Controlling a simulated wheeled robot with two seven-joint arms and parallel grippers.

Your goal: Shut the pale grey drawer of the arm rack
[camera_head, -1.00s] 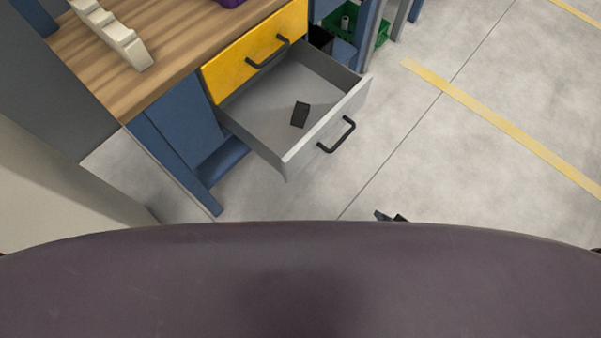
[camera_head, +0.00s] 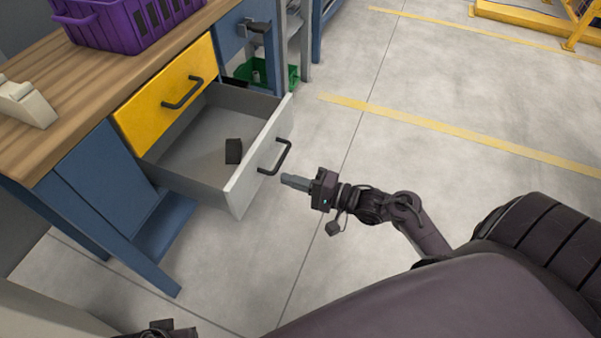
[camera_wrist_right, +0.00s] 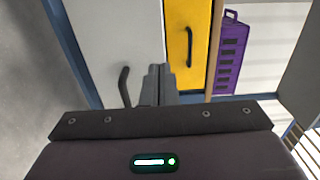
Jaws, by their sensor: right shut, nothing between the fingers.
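The pale grey drawer (camera_head: 258,163) is pulled out below a shut yellow drawer (camera_head: 166,92) under the wooden worktop. A small dark block (camera_head: 233,151) lies inside it. Its black handle (camera_head: 276,158) is on the front panel. My right gripper (camera_head: 287,180) is shut and empty, just in front of the drawer's front, close to the handle and seemingly apart from it. In the right wrist view the shut fingers (camera_wrist_right: 158,82) point at the grey front (camera_wrist_right: 115,40), with the handle (camera_wrist_right: 124,86) just left of them. A dark piece at the lower left edge may be my left gripper; its jaws cannot be made out.
A purple crate (camera_head: 112,22) and a cream stepped holder (camera_head: 22,104) stand on the worktop (camera_head: 75,85). A green bin (camera_head: 268,75) sits behind the drawer.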

